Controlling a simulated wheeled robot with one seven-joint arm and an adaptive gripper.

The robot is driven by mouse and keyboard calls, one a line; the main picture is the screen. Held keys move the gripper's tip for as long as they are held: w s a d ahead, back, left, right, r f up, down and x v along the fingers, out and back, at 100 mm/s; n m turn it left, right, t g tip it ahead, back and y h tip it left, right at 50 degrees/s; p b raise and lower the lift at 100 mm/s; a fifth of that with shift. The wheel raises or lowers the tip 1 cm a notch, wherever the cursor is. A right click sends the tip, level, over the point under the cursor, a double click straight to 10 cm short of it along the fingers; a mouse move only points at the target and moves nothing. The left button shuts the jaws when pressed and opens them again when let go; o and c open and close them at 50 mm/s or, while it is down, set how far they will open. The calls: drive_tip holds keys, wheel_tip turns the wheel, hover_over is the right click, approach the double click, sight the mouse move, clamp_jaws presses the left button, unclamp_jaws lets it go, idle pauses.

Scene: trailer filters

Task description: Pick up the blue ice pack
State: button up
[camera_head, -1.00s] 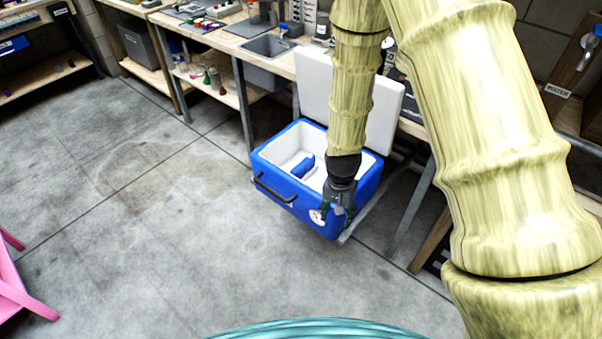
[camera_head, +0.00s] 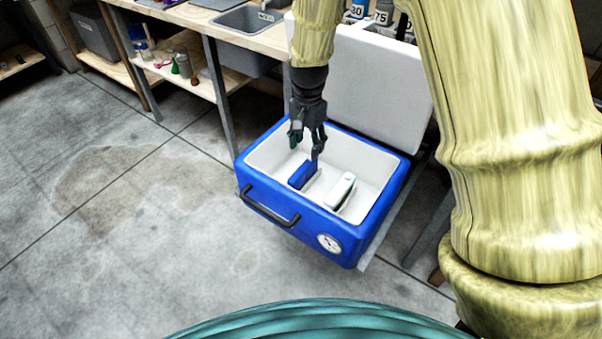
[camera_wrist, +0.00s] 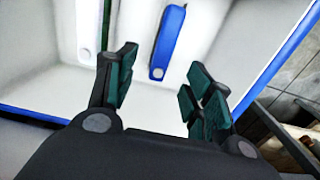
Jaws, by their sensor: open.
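The blue ice pack (camera_head: 302,174) stands on the floor of the open blue cooler (camera_head: 268,216), near the left part of its white interior. In the wrist view the ice pack (camera_wrist: 167,45) shows as a blue strip beyond my fingers, in line with the gap between them. My gripper (camera_head: 307,145) points down over the cooler, above and close to the ice pack in the head view. In the wrist view the fingers of my gripper (camera_wrist: 158,80) are spread wide with nothing between them. Whether a finger touches the pack cannot be told.
A white-and-dark pack (camera_head: 342,190) stands right of the blue one; a white pack (camera_wrist: 88,35) shows at left in the wrist view. The raised white lid (camera_head: 365,85) stands behind the cooler. A workbench (camera_head: 225,30) is behind; open floor lies left.

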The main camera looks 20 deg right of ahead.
sight(303, 167)
drive_tip(key=f, duration=0.3)
drive_tip(key=f+b, duration=0.1)
drive_tip(key=f, duration=0.3)
drive_tip(key=a+f+b, duration=0.1)
drive_tip(key=f, duration=0.2)
drive_tip(key=shift+f, duration=0.2)
drive_tip(key=shift+r, duration=0.1)
clamp_jaws()
